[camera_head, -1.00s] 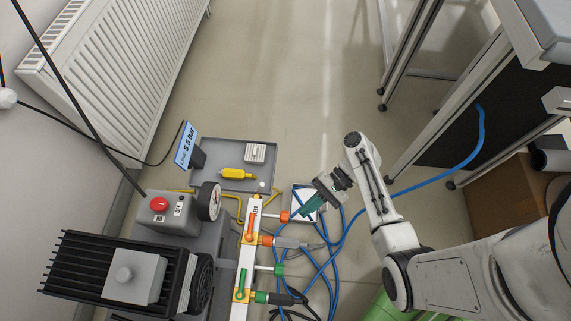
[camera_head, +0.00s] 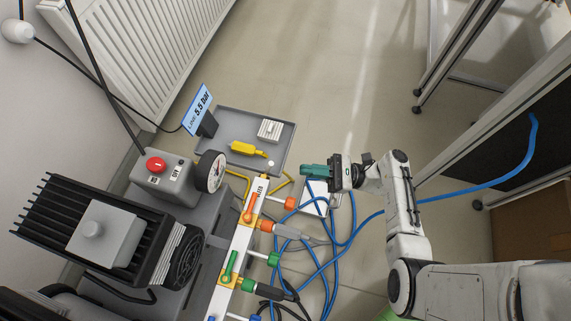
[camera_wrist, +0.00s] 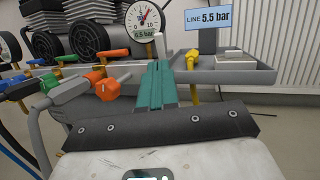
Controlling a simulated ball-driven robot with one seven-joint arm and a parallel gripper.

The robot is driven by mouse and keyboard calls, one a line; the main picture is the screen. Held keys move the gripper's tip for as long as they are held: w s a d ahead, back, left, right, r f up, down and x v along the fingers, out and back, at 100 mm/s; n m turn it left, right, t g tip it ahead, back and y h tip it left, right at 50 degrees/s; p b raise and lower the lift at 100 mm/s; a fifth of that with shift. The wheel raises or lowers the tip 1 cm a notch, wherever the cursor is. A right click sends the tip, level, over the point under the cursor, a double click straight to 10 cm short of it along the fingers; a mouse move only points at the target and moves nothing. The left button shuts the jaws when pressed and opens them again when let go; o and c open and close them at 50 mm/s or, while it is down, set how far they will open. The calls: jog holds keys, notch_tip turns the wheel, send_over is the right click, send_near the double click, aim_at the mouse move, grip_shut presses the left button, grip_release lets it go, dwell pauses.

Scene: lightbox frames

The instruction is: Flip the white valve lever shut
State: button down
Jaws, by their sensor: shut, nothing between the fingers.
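A small white upright piece (camera_head: 270,163), which looks like the white valve lever seen from above, stands at the far end of the manifold (camera_head: 242,238). In the wrist view the white lever (camera_wrist: 159,46) stands upright just beyond my fingertips, beside the pressure gauge. My gripper (camera_head: 303,171) points left, its green fingers shut and empty. It is to the right of the white lever, with a gap in the head view. The fingers fill the middle of the wrist view (camera_wrist: 157,80) and hide the lever's foot.
An orange lever (camera_head: 250,207) and a green lever (camera_head: 229,265) sit along the manifold. A grey tray (camera_head: 285,143) holds a yellow part (camera_head: 247,149) and a white block. Blue hoses (camera_head: 318,268) loop below my gripper. The gauge (camera_head: 211,171) stands left of the manifold.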

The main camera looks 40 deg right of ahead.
aim_at(273, 164)
jog(key=x, duration=0.7)
jog(key=shift+b, duration=0.35)
jog(key=r+p, duration=0.1)
jog(key=p, duration=0.2)
jog(key=shift+w+a+h, duration=0.1)
jog(key=shift+h, duration=0.3)
jog(key=p, duration=0.2)
jog(key=g+h+p, duration=0.1)
jog(key=p, duration=0.1)
jog(key=shift+w+a+r+m+p, duration=0.15)
jog(key=shift+w+r+m+p, duration=0.15)
jog(key=shift+m+p, duration=0.1)
jog(key=shift+w+a+g+h+p, duration=0.1)
jog(key=shift+g+h+p, duration=0.25)
jog(key=shift+p, duration=0.7)
jog(key=shift+f, duration=0.25)
